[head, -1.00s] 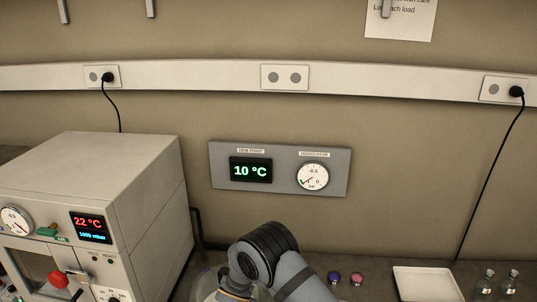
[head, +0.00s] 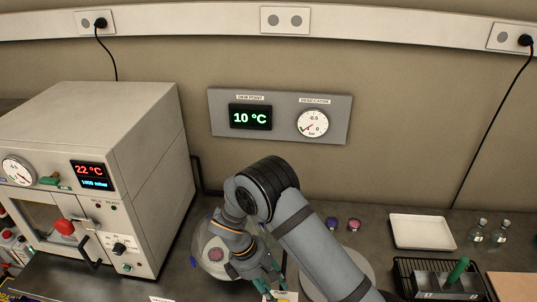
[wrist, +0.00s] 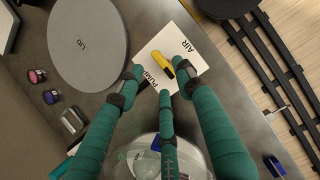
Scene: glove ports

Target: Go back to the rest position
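My gripper (wrist: 162,82) has teal fingers. In the wrist view they are spread apart with nothing held between them, so it is open. Below the fingertips, a yellow handle (wrist: 184,73) lies over a white card (wrist: 160,58) marked AIR and PUMP; whether a finger touches the handle I cannot tell. In the head view my gripper (head: 268,287) hangs low at the bottom centre, beside a clear round glass vessel (head: 203,262). The vessel's dome also shows at the bottom of the wrist view (wrist: 150,145).
A grey disc marked LID (wrist: 88,45) lies on the bench, partly behind my arm in the head view. A large oven-like cabinet (head: 150,190) stands left. Two small jars (head: 343,224), a white tray (head: 422,246), flasks (head: 478,231) and a black rack (head: 405,265) are right.

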